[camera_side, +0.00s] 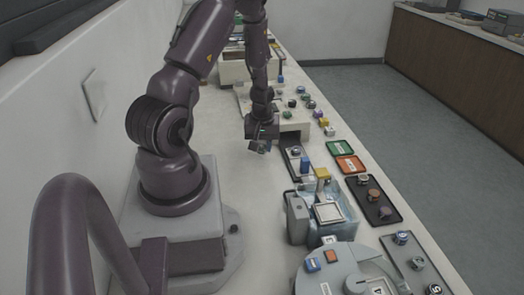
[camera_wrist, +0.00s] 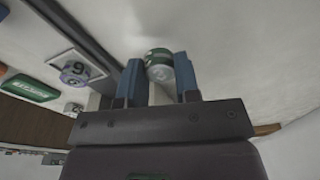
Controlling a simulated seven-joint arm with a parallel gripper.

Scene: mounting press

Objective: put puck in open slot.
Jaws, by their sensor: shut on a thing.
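My gripper (camera_wrist: 158,80) is shut on a puck (camera_wrist: 160,68) with a green band and a pale silvery face, held between its two blue fingers. In the side view my gripper (camera_side: 258,148) hangs over the pale bench, just left of a dark tray (camera_side: 293,170); the held puck is too small to make out there. A numbered puck (camera_wrist: 75,73) sits on a white square plate at left in the wrist view. The mounting press (camera_side: 322,212), with a pale square frame on top, stands nearer the side camera. I cannot tell which place is the open slot.
A blue block (camera_side: 304,164) stands on the dark tray. Green (camera_side: 340,148) and orange (camera_side: 351,164) labelled trays lie to the right. Another dark tray (camera_side: 386,210) holds pucks. A round grey machine (camera_side: 345,272) is in front. Several pucks and blocks crowd the bench behind.

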